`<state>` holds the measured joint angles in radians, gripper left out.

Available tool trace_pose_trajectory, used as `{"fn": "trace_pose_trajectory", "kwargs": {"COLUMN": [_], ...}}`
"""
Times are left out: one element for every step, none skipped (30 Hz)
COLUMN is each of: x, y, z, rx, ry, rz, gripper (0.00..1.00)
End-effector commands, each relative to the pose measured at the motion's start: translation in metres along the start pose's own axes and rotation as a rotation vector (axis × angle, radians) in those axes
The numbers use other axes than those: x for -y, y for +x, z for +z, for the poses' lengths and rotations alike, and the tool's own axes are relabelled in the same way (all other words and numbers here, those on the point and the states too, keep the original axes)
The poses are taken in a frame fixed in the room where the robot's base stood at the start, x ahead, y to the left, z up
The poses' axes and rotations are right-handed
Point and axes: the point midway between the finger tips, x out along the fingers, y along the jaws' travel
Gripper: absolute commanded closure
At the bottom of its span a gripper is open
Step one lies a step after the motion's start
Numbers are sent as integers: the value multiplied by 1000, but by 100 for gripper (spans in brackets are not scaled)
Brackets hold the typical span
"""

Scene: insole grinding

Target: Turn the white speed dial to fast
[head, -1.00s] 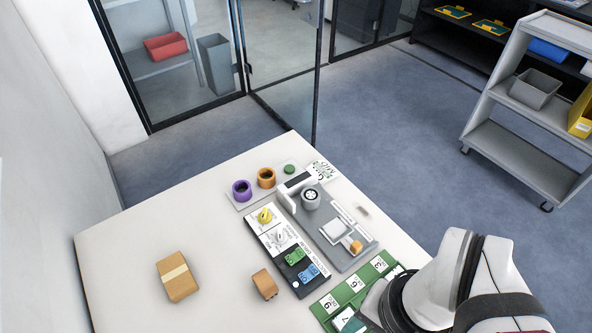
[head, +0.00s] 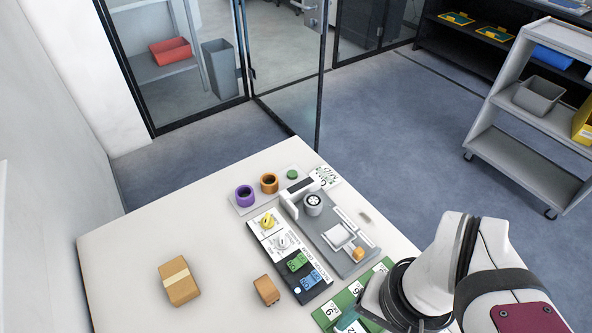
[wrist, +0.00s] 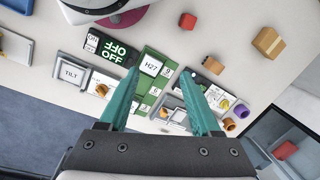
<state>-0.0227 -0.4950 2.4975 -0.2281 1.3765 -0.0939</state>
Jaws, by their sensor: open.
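The white speed dial (head: 282,241) sits on a black-and-white control panel (head: 253,228), just in front of a yellow dial (head: 267,220). Green (head: 297,261) and blue (head: 312,280) blocks sit farther along the same panel. In the wrist view, my gripper (wrist: 160,75) is open and empty, its two teal fingers spread above the table. The right finger hides part of the panel there, and I cannot make out the white dial's setting.
A grey machine (head: 338,258) with a round knob stands right beside the panel. A green card tray (head: 335,311) lies near my arm. Purple (head: 244,195) and orange (head: 269,183) rings stand behind. A cardboard box (head: 179,281) and a small brown block (head: 266,290) lie left; table between is clear.

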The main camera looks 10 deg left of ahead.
Motion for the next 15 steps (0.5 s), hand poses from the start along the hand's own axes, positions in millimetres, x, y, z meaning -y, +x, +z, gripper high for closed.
{"fn": "trace_pose_trajectory", "kwargs": {"x": [14, 27, 48, 67, 86, 113, 133, 152, 175, 190, 202, 216, 224, 229, 233], "y": [-7, -11, -14, -14, -12, -5, 2, 10, 21, 29, 36, 45, 50, 54, 58], "z": [-20, -36, -60, -78, -94, -114, -126, -136, -146, -152, -157, -161, -163, -164, -166], "rx": [7, 10, 16, 21, 27, 37, 46, 55, 67, 75, 83, 91, 96, 99, 102], "ry": [-176, -328, -562, -749, -931, -1168, -1335, -1490, -1674, -1795, -1898, -2007, -2069, -2115, -2154], "rz": [15, 28, 46, 59, 73, 88, 100, 110, 121, 130, 137, 143, 147, 151, 153], "gripper": [28, 28, 28, 28, 28, 28, 28, 28, 28, 28, 28, 28, 28, 28, 28]}}
